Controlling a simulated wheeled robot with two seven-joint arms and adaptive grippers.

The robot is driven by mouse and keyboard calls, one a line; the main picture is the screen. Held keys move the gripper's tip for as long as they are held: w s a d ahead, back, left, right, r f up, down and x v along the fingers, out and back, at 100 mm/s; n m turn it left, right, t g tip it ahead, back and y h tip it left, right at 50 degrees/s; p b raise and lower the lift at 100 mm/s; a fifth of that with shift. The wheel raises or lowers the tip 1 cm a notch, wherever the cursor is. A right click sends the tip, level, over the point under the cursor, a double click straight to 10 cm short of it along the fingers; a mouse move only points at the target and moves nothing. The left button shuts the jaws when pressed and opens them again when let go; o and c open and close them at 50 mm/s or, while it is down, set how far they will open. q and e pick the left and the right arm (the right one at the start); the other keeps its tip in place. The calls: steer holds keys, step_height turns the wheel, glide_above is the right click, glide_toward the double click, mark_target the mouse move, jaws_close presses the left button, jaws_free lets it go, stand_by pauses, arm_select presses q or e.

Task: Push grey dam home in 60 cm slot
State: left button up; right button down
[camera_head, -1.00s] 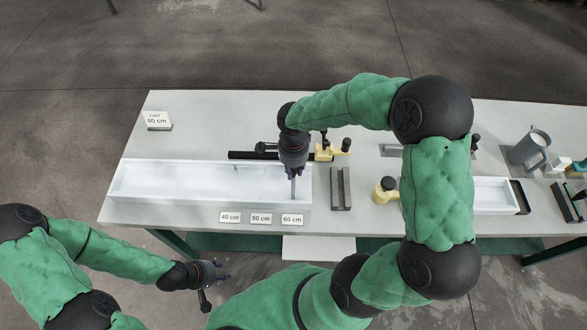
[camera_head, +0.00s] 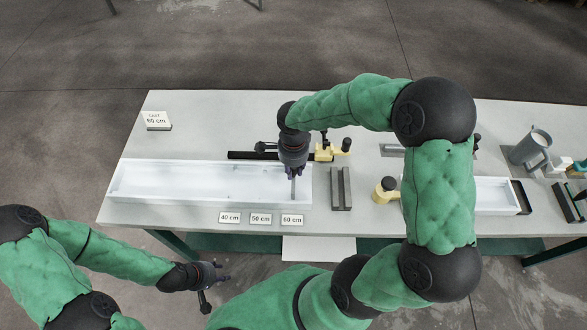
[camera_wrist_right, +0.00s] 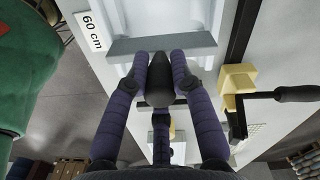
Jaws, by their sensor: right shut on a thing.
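The grey dam (camera_head: 293,189) stands crosswise in the right part of the long white tray (camera_head: 135,192), in line with the 60 cm label (camera_head: 292,219). In the right wrist view the dam (camera_wrist_right: 130,48) is a grey bar across the tray (camera_wrist_right: 118,17). My right gripper (camera_head: 294,174) is shut on the dam from above; its fingertips (camera_wrist_right: 160,62) are at the bar's edge. How deep the dam sits in its slot cannot be told. My left gripper (camera_head: 216,272) is open and empty, off the table's front edge.
Labels for 40 cm (camera_head: 230,217) and 50 cm (camera_head: 261,218) stand before the tray. The tabletop's back left is clear apart from a card (camera_head: 157,120).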

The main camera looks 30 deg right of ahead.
mark_target(293, 175)
stand_by(0.7)
steer(key=shift+f+b, duration=1.8)
steer(key=shift+b, duration=0.1)
steer(key=c, duration=1)
jaws_free()
steer(key=shift+r, duration=0.15)
step_height(293, 175, up, 12)
steer(key=shift+f, duration=0.1)
